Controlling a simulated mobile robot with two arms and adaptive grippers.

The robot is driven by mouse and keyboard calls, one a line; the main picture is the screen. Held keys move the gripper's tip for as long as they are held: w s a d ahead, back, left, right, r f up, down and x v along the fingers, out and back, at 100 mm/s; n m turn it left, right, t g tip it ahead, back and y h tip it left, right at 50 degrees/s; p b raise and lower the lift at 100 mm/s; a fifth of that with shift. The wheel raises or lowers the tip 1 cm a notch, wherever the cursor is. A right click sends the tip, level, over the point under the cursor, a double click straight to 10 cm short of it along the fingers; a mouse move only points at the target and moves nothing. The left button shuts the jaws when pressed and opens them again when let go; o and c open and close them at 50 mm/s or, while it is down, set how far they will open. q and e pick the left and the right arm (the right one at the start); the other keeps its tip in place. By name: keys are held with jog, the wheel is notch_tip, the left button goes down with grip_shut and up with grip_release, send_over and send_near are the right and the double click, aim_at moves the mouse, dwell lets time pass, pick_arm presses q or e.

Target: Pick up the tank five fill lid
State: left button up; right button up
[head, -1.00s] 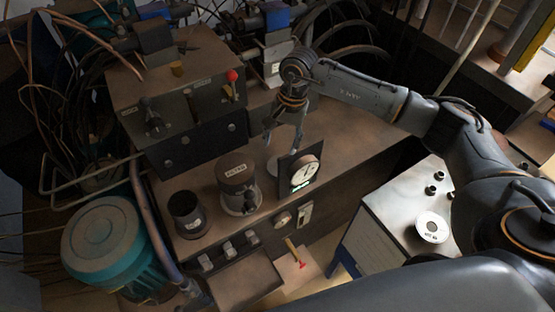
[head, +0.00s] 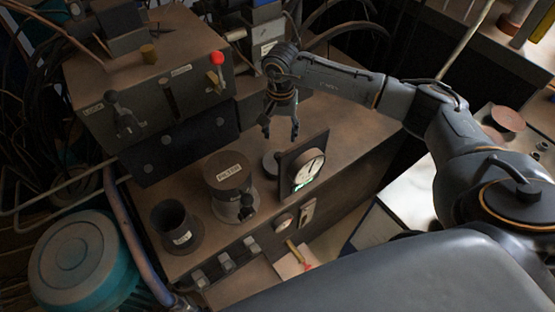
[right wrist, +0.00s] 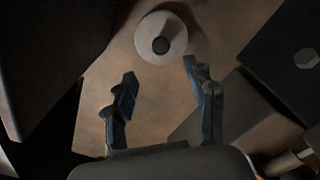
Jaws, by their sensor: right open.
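A small round grey piece (head: 271,163), which looks like a lid, sits on the brown bench top behind the dial gauge. No label on it can be read. In the right wrist view this round piece (right wrist: 161,38) has a pale sloping rim and a dark centre. My right gripper (head: 281,133) is above and slightly behind it in the head view. Its fingers (right wrist: 158,85) are open and empty, and the piece lies just beyond the fingertips. My left gripper is not in view.
The dial gauge (head: 303,171) stands close in front of the round piece. A labelled brown cylinder (head: 228,178) and a dark open cup (head: 174,222) stand to the left. A control box (head: 150,85) with a red-knobbed lever is behind. Bench top is clear to the right.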

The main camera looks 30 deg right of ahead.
notch_tip(320, 180, down, 4)
jog(key=shift+s+f+p, duration=0.15)
jog(key=shift+p, duration=0.25)
jog(key=shift+f, duration=0.4)
jog(key=shift+a+f+p, duration=0.1)
jog(key=shift+f+p, duration=0.35)
jog(key=shift+f, duration=0.15)
notch_tip(320, 180, down, 4)
jog(key=shift+a+r+p, duration=0.15)
jog(key=shift+r+p, duration=0.1)
jog(key=shift+p, duration=0.4)
jog(key=shift+f, duration=0.35)
jog(key=shift+c, duration=0.4)
grip_shut()
